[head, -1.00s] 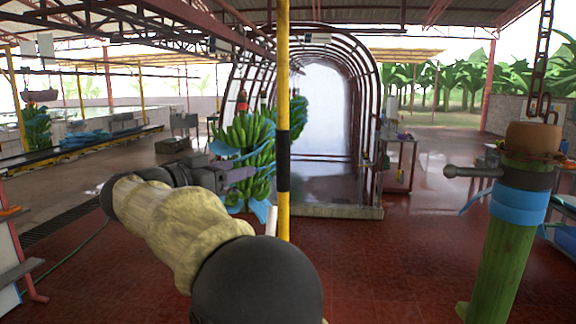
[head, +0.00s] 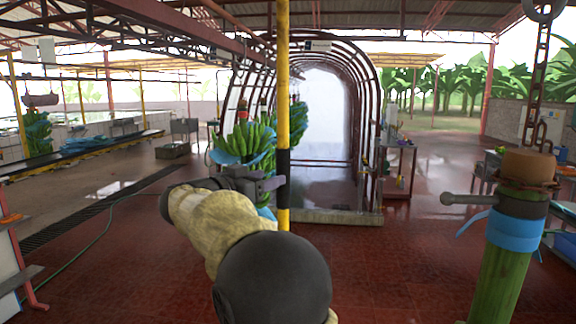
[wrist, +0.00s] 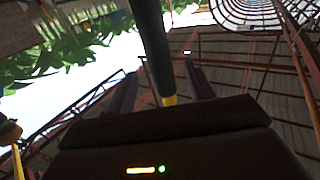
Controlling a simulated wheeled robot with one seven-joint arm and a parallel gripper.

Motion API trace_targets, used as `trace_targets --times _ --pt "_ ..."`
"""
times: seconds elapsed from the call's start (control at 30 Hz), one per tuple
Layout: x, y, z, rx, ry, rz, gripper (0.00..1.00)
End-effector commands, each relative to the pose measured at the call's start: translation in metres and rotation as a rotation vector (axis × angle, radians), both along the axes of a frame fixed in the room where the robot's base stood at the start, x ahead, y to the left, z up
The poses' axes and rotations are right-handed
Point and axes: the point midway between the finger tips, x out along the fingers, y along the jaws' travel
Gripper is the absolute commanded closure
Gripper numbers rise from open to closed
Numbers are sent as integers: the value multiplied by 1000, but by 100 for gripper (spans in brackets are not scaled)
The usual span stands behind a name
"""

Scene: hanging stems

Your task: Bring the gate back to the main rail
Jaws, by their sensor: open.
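A yellow pole (head: 283,80) with a black sleeve (head: 284,165) stands upright in the middle of the head view, running out of the top edge. The sleeve also shows in the wrist view (wrist: 152,45), with a yellow part below it. My gripper (head: 275,184) is open at the sleeve's height. In the wrist view, the pole passes between the two spread fingers of my gripper (wrist: 160,88); I cannot tell whether it touches either. A dark red overhead rail (head: 205,35) runs along the upper left. I cannot pick out the gate itself.
A green banana bunch (head: 243,142) hangs just behind my gripper. An arched tunnel frame (head: 372,120) stands behind the pole. At right, a thick green stem (head: 505,265) with a blue band hangs on a chain (head: 540,70). The red floor (head: 400,270) between is clear.

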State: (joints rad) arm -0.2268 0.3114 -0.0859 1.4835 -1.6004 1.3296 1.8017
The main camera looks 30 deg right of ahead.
Motion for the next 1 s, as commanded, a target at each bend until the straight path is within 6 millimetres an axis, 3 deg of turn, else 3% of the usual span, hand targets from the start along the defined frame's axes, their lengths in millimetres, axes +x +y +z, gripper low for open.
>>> trace_targets --times 0.4,0.83,1.0 --pt "27 -64 2 0 3 0 46" --pt "32 -75 0 0 1 2 46" --pt "31 -76 0 1 1 1 79"
